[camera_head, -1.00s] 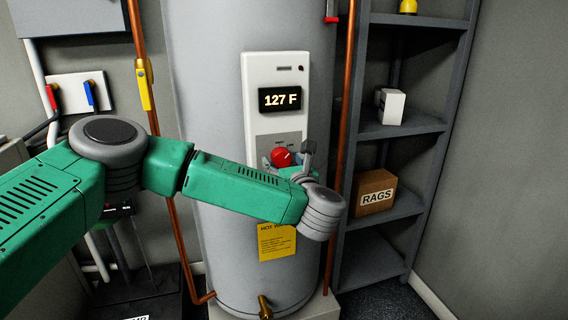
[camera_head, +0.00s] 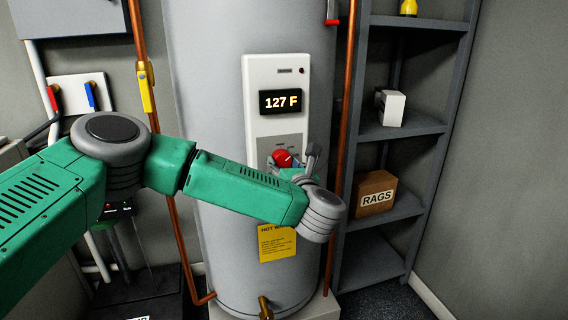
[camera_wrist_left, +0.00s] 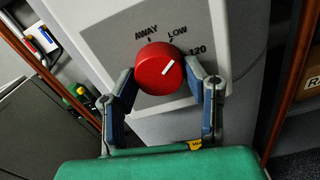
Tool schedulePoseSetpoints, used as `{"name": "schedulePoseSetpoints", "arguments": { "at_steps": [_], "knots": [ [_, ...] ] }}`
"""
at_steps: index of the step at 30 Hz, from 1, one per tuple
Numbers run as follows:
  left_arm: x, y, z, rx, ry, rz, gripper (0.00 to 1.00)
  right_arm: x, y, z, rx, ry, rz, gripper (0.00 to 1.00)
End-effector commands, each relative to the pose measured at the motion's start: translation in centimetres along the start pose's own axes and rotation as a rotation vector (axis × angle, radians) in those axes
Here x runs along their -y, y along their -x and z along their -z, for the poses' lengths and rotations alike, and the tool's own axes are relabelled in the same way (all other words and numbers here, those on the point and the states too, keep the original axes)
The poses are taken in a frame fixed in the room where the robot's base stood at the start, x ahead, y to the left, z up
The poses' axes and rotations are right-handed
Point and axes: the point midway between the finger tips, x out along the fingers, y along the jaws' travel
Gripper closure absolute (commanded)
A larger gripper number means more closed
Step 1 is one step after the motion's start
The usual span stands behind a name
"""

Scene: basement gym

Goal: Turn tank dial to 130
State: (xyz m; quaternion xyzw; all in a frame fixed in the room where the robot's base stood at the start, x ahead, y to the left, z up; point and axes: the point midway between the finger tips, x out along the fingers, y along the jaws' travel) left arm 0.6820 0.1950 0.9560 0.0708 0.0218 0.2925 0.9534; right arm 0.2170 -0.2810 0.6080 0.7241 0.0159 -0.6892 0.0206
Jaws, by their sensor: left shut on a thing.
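The red tank dial (camera_head: 282,158) sits on the white control panel (camera_head: 263,70) of the grey water heater. The panel's display (camera_head: 281,101) reads 127 F. My right gripper is not in view.
Copper pipes (camera_head: 344,120) run up both sides of the tank (camera_head: 205,100). A grey shelf (camera_head: 395,130) at the right holds a RAGS box (camera_head: 375,193) and a white box (camera_head: 391,107). A yellow notice (camera_head: 277,243) is on the tank below my arm.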

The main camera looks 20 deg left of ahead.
Motion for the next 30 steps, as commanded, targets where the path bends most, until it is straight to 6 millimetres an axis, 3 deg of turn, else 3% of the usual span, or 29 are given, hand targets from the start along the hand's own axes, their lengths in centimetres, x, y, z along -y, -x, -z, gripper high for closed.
{"name": "schedulePoseSetpoints", "arguments": {
  "at_steps": [30],
  "knots": [
    [0.0,0.1,-0.2,0.002,-0.952,0.007,0.89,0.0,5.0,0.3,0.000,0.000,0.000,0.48]
  ]
}}
